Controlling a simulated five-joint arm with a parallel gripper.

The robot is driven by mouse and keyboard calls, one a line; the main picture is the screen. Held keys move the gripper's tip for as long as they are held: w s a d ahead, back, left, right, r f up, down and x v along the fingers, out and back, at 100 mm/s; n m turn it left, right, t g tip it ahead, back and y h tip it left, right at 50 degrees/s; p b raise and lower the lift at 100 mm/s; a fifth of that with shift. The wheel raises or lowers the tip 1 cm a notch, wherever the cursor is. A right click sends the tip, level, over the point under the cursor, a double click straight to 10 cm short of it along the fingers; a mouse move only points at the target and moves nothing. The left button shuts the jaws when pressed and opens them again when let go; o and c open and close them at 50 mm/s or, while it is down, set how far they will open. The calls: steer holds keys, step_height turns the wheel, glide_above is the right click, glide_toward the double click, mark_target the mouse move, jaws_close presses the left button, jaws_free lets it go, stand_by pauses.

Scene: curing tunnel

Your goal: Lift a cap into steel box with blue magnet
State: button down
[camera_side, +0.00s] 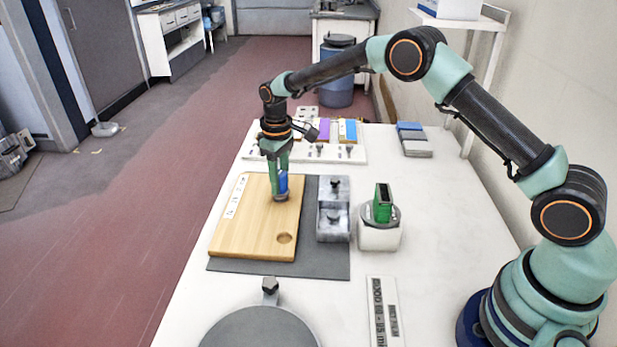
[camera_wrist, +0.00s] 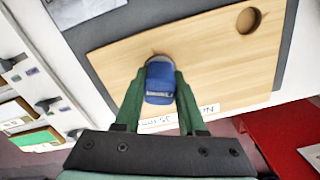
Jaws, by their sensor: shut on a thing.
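My gripper (camera_side: 279,178) is shut on a blue magnet (camera_side: 283,183), which it holds upright over the wooden board (camera_side: 257,226). The wrist view also shows the blue magnet (camera_wrist: 160,85) between the green fingers. A small grey round piece (camera_side: 281,197), seemingly a cap, shows at the magnet's lower end, at the board's surface; I cannot tell whether it touches the magnet or is clear of the board.
A round hollow (camera_side: 285,238) in the board is empty. A green magnet (camera_side: 382,203) stands on a white block (camera_side: 379,236) right of the steel box. A grey mat (camera_side: 280,270) lies under the board. A round grey plate (camera_side: 258,328) is in front; a white rack (camera_side: 345,156) stands behind.

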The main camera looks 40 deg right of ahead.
steer(key=shift+f, duration=0.45)
stand_by(0.6)
steer(key=shift+r, duration=0.1)
steer(key=shift+r, duration=0.35)
steer(key=shift+r, duration=0.35)
steer(key=shift+r, duration=0.35)
steer(key=shift+r, duration=0.65)
steer(key=shift+r, duration=0.35)
steer(key=shift+r, duration=0.4)
steer(key=shift+s, duration=0.1)
